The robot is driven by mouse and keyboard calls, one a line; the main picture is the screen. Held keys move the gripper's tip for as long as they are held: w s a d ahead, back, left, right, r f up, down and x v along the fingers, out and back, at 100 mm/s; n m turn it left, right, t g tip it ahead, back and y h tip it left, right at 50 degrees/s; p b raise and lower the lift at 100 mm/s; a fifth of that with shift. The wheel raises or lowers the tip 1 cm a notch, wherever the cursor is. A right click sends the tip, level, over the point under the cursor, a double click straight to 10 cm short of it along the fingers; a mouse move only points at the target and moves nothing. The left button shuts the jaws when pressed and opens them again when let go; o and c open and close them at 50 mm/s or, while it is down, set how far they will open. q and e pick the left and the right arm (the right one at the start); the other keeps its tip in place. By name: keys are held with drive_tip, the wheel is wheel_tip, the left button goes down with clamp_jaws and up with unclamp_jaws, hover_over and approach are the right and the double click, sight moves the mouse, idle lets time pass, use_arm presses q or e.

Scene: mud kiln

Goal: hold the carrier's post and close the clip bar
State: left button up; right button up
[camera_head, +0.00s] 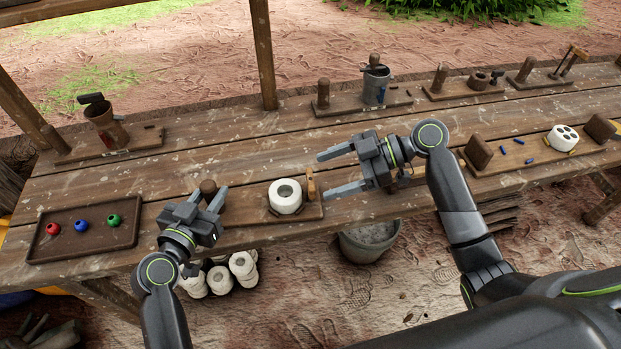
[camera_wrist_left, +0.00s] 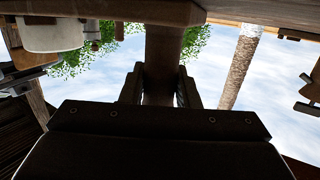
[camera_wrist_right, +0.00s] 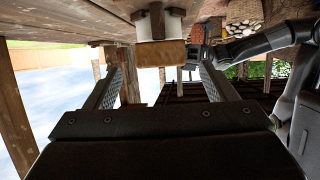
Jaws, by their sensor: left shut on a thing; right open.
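The carrier is a wooden board (camera_head: 245,214) at the front edge of the bench. Its round brown post (camera_head: 208,186) stands at the left end, and a white ring-shaped piece (camera_head: 285,196) sits on its right part. The light wooden clip bar (camera_head: 311,186) stands upright just right of the white piece. My left gripper (camera_head: 207,195) is shut on the post, which shows between its fingers in the left wrist view (camera_wrist_left: 163,55). My right gripper (camera_head: 323,175) is open and empty, right of the clip bar. The bar shows ahead, between and beyond its fingers, in the right wrist view (camera_wrist_right: 161,53).
A brown tray (camera_head: 50,249) with red, blue and green balls lies left. A board with blue pegs (camera_head: 516,141) and a white holed piece (camera_head: 562,138) lies right. Other fixtures stand along the back. A bucket (camera_head: 368,241) and white rings (camera_head: 242,268) are below the front edge.

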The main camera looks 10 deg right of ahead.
sight(311, 179)
drive_tip(key=shift+x, duration=2.55)
drive_tip(key=c, duration=1)
